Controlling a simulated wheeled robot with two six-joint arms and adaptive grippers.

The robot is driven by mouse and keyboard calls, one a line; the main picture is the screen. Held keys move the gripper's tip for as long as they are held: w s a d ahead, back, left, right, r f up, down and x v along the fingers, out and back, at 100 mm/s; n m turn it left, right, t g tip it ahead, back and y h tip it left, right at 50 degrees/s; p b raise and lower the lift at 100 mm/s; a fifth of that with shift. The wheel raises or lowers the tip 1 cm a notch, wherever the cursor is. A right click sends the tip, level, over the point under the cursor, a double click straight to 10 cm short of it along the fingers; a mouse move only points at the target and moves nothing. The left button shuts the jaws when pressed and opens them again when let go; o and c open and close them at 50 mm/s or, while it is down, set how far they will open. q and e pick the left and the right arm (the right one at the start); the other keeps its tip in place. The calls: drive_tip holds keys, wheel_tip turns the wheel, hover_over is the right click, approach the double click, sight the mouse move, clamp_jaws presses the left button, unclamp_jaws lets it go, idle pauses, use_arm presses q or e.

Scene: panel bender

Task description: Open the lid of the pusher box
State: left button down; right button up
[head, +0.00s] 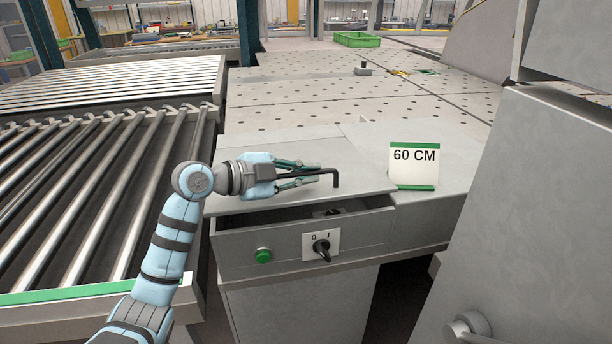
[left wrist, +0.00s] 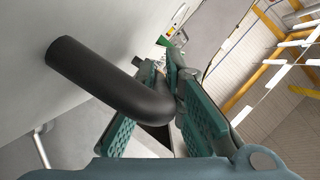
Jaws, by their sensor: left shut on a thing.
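The pusher box (head: 377,236) stands in the middle of the head view, with a green button (head: 263,255) and a black rotary switch (head: 321,248) on its front. Its grey lid (head: 362,176) sits above the front panel, with a dark gap along the front edge that shows some of the inside. A black bent handle (head: 336,179) is on the lid. My left gripper (head: 312,177) comes from the left and is shut on the handle. In the left wrist view the handle (left wrist: 105,78) curves between the gripper's green fingers (left wrist: 165,95). My right gripper is in neither view.
A "60 CM" sign (head: 414,165) stands right of the lid. A roller conveyor (head: 100,190) lies left. A perforated table (head: 320,85) with a green crate (head: 357,39) extends behind. A large grey machine housing (head: 535,215) blocks the right side.

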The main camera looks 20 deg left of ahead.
use_arm(q)
drive_tip(key=w+a+r+n+p, duration=0.1)
drive_tip(key=w+a+r+p, duration=0.1)
drive_tip(key=r, duration=0.4)
drive_tip(key=w+a+r+n+g+p, duration=0.1)
drive_tip(key=w+a+r+p, duration=0.1)
drive_tip(key=w+r+p, duration=0.2)
drive_tip(key=shift+w+r+n+g+p, duration=0.35)
drive_tip(key=shift+r+p, duration=0.7)
drive_tip(key=shift+r, duration=0.7)
drive_tip(key=shift+s, duration=0.1)
drive_tip(key=c, duration=1.7)
unclamp_jaws()
